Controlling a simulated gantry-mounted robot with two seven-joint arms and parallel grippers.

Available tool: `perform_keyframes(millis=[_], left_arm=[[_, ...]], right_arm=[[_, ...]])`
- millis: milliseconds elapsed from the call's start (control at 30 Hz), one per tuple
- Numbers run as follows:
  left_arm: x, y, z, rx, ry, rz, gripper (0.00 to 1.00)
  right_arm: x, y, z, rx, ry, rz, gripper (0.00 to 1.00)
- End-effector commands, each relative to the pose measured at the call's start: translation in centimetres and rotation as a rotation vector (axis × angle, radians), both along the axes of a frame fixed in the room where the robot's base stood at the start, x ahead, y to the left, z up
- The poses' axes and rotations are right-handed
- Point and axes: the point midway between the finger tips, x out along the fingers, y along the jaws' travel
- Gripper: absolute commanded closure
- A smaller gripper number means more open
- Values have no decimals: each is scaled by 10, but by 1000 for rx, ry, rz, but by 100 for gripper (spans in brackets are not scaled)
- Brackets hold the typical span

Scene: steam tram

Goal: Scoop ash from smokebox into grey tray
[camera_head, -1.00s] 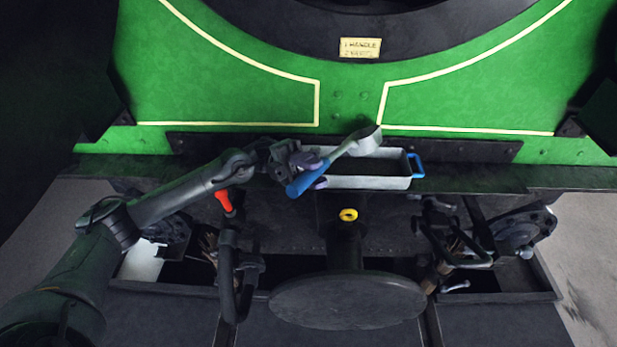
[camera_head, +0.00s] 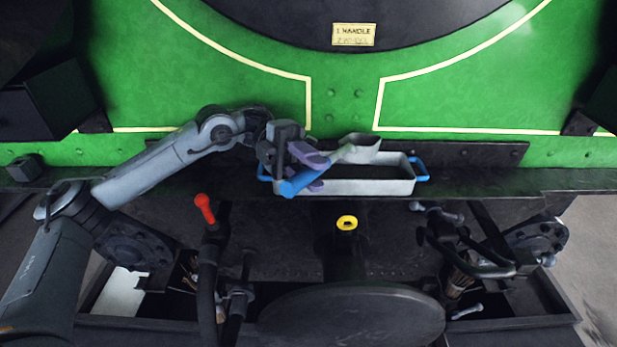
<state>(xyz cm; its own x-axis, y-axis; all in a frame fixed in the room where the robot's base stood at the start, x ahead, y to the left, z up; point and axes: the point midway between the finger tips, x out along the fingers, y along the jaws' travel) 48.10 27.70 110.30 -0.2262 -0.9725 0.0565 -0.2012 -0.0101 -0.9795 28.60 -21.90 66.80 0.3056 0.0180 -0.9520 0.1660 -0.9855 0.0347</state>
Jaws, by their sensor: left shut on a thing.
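My left gripper (camera_head: 300,165) is shut on the blue handle of a scoop (camera_head: 359,150). The scoop's grey metal head points up and right, over the back part of the grey tray. The grey tray (camera_head: 395,187) is a shallow rectangular box with blue end handles, on the ledge in front of the green engine face. The gripper and scoop handle cover its left part. I see no ash clearly in the scoop or tray. The smokebox (camera_head: 300,30) shows as a dark round shape at the top, mostly cut off. My right gripper is not in view.
A yellow label (camera_head: 353,34) is on the smokebox. Below the ledge (camera_head: 480,182) are a round buffer (camera_head: 350,318), a hose with a red handle (camera_head: 205,208) and dark coupling parts. The ledge right of the tray looks clear.

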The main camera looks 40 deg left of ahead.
Motion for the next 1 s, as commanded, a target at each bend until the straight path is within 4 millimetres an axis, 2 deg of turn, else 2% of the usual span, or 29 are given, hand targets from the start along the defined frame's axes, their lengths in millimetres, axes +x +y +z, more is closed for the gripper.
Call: perform_keyframes(millis=[133,200,467,1000], left_arm=[[0,0,-1,43,0,-6,100],[0,-1,9,61,4,-14,100],[-1,-2,22,111,17,-28,100],[-1,-2,27,136,25,-31,100]], right_arm=[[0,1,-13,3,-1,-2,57],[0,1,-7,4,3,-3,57],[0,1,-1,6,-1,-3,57],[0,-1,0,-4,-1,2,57]])
